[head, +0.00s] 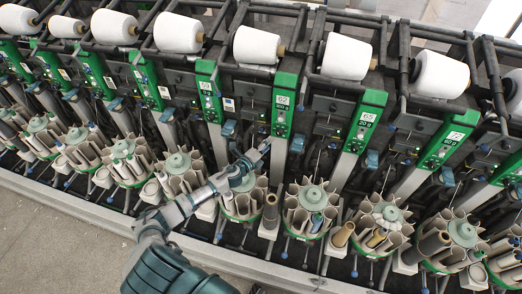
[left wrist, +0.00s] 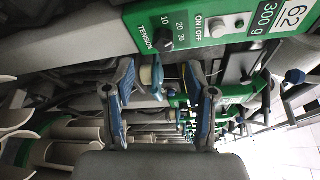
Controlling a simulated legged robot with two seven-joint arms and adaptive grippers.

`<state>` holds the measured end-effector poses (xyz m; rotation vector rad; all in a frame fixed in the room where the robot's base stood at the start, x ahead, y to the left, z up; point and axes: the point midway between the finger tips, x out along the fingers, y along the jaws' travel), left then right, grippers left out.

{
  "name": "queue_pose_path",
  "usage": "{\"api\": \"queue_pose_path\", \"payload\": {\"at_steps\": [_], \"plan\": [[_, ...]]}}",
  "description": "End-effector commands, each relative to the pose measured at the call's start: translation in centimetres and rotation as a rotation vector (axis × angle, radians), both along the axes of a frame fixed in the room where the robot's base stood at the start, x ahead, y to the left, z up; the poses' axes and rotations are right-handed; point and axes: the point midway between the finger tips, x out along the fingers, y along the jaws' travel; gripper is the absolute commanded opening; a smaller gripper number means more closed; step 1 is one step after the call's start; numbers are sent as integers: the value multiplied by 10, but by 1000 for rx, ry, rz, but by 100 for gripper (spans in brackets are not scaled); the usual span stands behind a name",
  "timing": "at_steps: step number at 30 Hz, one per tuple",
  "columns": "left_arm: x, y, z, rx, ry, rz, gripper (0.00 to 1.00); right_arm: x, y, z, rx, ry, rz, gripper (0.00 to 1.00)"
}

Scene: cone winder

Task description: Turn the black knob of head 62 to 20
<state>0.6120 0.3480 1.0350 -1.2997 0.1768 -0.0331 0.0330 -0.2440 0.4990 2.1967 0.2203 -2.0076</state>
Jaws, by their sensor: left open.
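The green panel of head 62 (left wrist: 235,22) runs across the top of the left wrist view, with a white label reading 62 and 300 g. Its black knob (left wrist: 163,41) sits beside a scale marked 10, 20, 30; I cannot tell clearly where it points. In the head view the green panel (head: 283,105) stands just above my left gripper (head: 262,150). In the left wrist view my left gripper (left wrist: 158,72) is open, its two blue-padded fingers apart and below the knob, not touching it.
A round grey switch (left wrist: 216,27) is beside the knob, marked ON OFF. Neighbouring green panels (head: 209,92) stand on both sides. White yarn cones (head: 257,45) line the top, and bobbin magazines (head: 310,207) stand below. Grey floor (head: 45,235) is clear at the lower left.

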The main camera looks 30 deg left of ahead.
Motion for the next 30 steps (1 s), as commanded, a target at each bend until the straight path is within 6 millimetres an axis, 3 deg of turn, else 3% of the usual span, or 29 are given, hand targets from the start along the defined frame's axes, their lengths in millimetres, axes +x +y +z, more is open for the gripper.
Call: {"api": "queue_pose_path", "payload": {"at_steps": [3,9,26,30], "plan": [[-24,3,1,0,3,-1,56,0,0,0,1,1,-1,40],[-43,6,2,0,3,1,56,0,1,0,1,1,-1,40],[-47,6,4,0,2,1,56,0,1,0,1,1,-1,40],[-55,-2,-4,-78,25,43,56,0,1,0,1,1,-1,40]]}}
